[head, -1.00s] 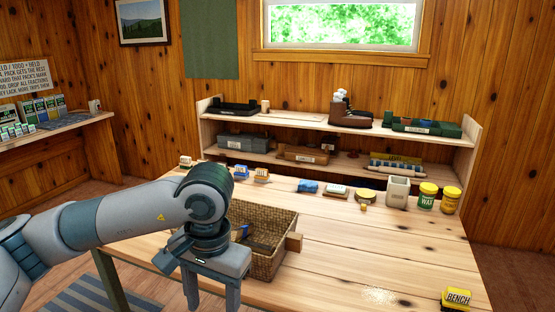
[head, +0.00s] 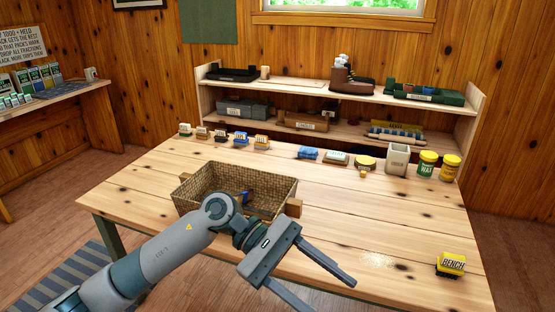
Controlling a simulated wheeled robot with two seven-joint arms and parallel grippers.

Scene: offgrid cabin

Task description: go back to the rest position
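My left gripper (head: 330,296) is in the lower middle of the head view, in front of the wicker basket (head: 278,196). Its two fingers are spread apart with nothing between them, and they point to the lower right. My forearm comes in from the lower left and hides part of the basket's front and the table's near edge. The basket stands on the wooden table (head: 135,195) with a small dark and blue item (head: 246,198) inside. My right gripper is not in view.
A row of small brushes, tins and jars runs along the table's back, ending at a yellow jar (head: 449,167). A yellow block marked BENCH (head: 451,264) sits at the front right. A two-tier shelf (head: 290,92) stands behind. The table's middle right is clear.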

